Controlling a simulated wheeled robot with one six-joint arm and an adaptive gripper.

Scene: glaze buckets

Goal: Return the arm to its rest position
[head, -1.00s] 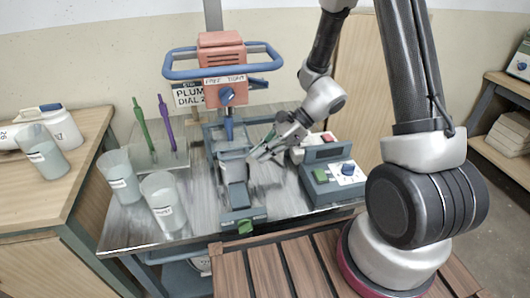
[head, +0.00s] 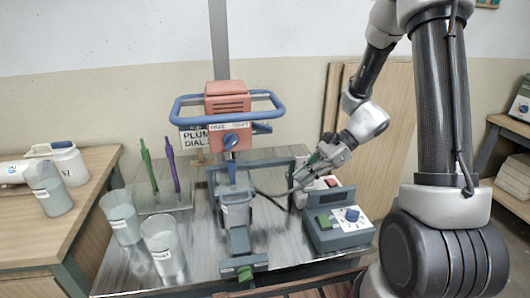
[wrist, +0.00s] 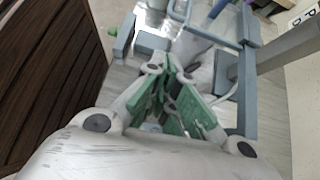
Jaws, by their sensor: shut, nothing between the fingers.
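My arm reaches in from the right in the head view. My gripper (head: 303,178) is shut and empty. It is above the metal table, to the right of the mixer and apart from the bucket. Its green-padded fingers (wrist: 172,85) are together in the wrist view.
Labelled cups (head: 163,249) and a holder with green and purple sticks (head: 172,165) stand left. A wooden bench (head: 85,205) holds a cup and white containers.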

